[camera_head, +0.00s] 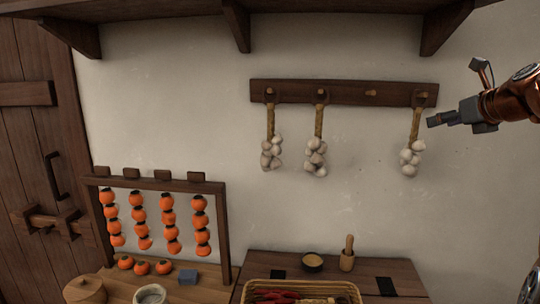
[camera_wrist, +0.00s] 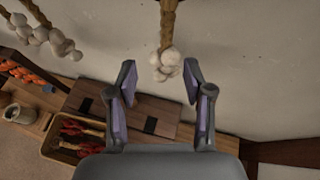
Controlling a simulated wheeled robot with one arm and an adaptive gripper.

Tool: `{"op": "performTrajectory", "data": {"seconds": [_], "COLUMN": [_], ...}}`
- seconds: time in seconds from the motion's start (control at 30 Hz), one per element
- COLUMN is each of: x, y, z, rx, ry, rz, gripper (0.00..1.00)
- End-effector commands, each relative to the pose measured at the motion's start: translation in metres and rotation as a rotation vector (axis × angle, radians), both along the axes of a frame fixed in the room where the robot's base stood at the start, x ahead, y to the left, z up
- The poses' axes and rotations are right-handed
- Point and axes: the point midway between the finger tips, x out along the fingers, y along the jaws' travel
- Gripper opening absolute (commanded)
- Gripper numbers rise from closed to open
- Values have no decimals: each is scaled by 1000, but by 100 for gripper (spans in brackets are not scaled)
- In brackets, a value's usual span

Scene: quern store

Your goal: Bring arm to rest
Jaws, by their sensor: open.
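My arm (camera_head: 505,100) reaches in from the right edge of the head view. My gripper (camera_head: 436,121) is at the height of the rightmost garlic braid (camera_head: 411,158), a little to its right in that view. In the wrist view my gripper (camera_wrist: 158,85) has its two fingers spread wide with nothing held between them. The same garlic braid (camera_wrist: 165,63) hangs ahead, showing between and beyond the fingertips. Whether a finger touches it cannot be told.
A dark peg rail (camera_head: 345,93) holds two more garlic braids (camera_head: 318,155) and one bare peg (camera_head: 371,93). A shelf (camera_head: 180,8) runs above. Below stand a persimmon rack (camera_head: 160,186), a wooden chest (camera_head: 340,271), a basket of chillies (camera_head: 300,290), a bowl and a mortar-like cup.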

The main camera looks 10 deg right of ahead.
Motion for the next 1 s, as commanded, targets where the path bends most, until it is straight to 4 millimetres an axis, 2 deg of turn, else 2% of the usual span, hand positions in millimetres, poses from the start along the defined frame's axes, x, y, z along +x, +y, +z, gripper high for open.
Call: {"op": "performTrajectory", "data": {"seconds": [0.13,0.23,0.37,0.47,0.6,0.7,0.9,1.0], "x": [2,-5,-25,-48,-90,-127,-211,-256], "y": [49,94,150,190,239,268,309,319], "z": [-40,-77,-129,-167,-217,-251,-315,-343], "rx": [-145,-293,-482,-626,-824,-958,-1197,-1300], "ry": [92,170,260,314,360,373,341,292], "rz": [143,296,524,719,1013,1237,1726,1983], "gripper": [51,51,51,51,51,51,51,51]}}
